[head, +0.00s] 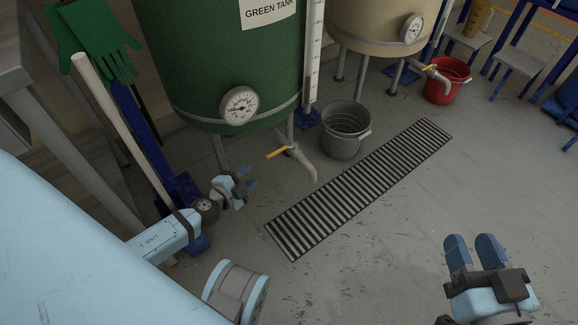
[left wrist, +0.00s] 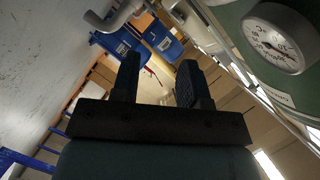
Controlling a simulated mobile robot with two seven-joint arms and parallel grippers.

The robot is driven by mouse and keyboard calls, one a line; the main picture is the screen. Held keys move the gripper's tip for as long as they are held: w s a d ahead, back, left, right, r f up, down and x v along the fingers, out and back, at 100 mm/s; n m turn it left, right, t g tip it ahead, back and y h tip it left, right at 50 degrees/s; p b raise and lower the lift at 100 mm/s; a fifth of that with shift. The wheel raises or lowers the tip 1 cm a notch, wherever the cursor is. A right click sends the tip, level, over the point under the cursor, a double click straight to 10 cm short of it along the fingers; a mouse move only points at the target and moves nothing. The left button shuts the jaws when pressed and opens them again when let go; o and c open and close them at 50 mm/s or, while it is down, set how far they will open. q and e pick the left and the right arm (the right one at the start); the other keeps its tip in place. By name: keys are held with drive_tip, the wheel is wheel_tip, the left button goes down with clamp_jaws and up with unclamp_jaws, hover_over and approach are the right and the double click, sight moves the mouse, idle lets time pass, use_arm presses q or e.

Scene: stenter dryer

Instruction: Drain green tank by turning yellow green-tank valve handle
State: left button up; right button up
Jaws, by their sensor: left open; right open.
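The green tank (head: 215,60) stands on legs at upper centre-left in the head view, with a round gauge (head: 239,105) low on its front. The yellow valve handle (head: 277,153) sits on the grey drain spout (head: 301,165) under the tank. My left gripper (head: 250,180) is open and empty, to the left of and below the handle, apart from it. In the left wrist view the open fingers (left wrist: 160,82) have nothing between them, and the gauge (left wrist: 280,38) is at upper right. My right gripper (head: 474,250) is open and empty over the floor at lower right.
A floor drain grate (head: 360,186) runs diagonally right of the spout. A grey bucket (head: 345,130) stands beyond the spout. A cream tank (head: 380,25) and a red bucket (head: 447,80) are at upper right. Green gloves (head: 95,45) hang at upper left.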

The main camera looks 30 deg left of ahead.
sight(271, 156)
use_arm(q)
drive_tip(key=x, duration=1.4)
drive_tip(key=shift+s, duration=0.1)
clamp_jaws()
